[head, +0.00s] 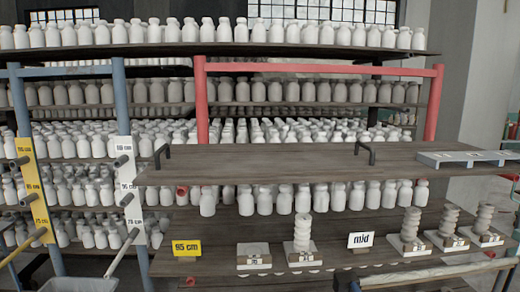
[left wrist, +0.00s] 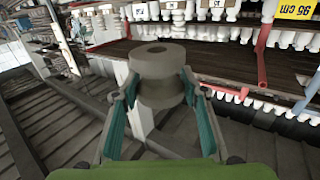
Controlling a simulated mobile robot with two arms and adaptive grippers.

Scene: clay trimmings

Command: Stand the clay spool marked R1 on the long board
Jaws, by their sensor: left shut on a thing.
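In the left wrist view my left gripper (left wrist: 160,88) is shut on a grey clay spool (left wrist: 158,62) with a round hole in its top face. The teal fingers press its sides, and no shelf touches it there. No mark can be read on it, so I cannot tell if it is R1. In the head view a long brown board (head: 250,175) with two black handles lies across the middle, its bare top empty between them. My right gripper is not in view.
Below the board, a shelf (head: 205,265) carries white blocks, one empty (head: 254,250), others bearing stacked clay spools (head: 303,233). A grey rack (head: 470,160) sits at the board's right end.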

